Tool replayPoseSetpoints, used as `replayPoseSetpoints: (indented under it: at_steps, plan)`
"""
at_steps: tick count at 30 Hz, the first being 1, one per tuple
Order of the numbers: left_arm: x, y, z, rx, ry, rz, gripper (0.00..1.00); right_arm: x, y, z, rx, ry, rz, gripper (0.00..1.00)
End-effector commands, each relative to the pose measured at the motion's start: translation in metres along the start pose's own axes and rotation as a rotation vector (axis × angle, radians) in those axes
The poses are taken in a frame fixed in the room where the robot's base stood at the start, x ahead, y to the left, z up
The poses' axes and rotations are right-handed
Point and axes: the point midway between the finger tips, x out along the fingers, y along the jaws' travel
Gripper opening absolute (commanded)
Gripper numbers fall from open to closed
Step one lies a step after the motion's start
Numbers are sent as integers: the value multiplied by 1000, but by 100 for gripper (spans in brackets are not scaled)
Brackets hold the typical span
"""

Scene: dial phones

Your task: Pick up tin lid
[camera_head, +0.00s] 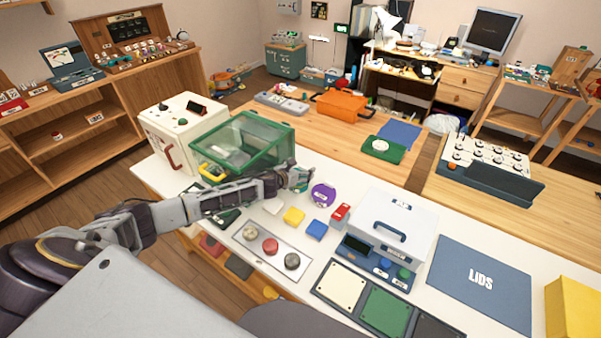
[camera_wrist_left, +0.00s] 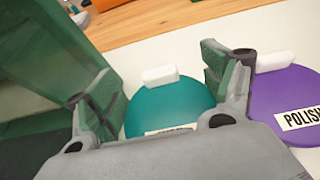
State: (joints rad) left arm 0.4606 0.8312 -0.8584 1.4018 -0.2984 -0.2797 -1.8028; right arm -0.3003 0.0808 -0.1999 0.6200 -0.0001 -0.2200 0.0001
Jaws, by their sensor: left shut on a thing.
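My left gripper (camera_head: 299,179) reaches over the white table just right of the green glass-lidded box. In the left wrist view its two fingers (camera_wrist_left: 163,95) stand either side of a round teal lid (camera_wrist_left: 170,108) with a white block handle, shut on its edges. The teal lid's label is mostly hidden by the gripper, so I cannot read it. A round purple lid (camera_head: 323,194) lies just to the right; in the left wrist view the purple lid (camera_wrist_left: 285,105) reads "POLISH". My right gripper is not in view.
The green box (camera_head: 243,143) stands close left of the gripper. A white case (camera_head: 393,222) with a handle stands right. A blue mat (camera_head: 482,280) marked "LIDS" lies bare farther right.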

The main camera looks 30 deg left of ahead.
Motion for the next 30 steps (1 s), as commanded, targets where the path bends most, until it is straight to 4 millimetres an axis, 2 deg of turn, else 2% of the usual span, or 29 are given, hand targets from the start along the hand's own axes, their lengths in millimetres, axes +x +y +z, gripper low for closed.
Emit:
replayPoseSetpoints:
  at_steps: [10,15,21,30]
  plan:
    - [-18,0,46,2,-3,-1,59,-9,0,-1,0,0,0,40]
    - [-26,0,63,1,-2,-1,59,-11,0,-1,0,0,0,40]
    - [-30,0,74,0,-1,0,59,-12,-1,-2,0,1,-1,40]
    - [-31,0,75,-1,1,-1,59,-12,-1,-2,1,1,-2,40]
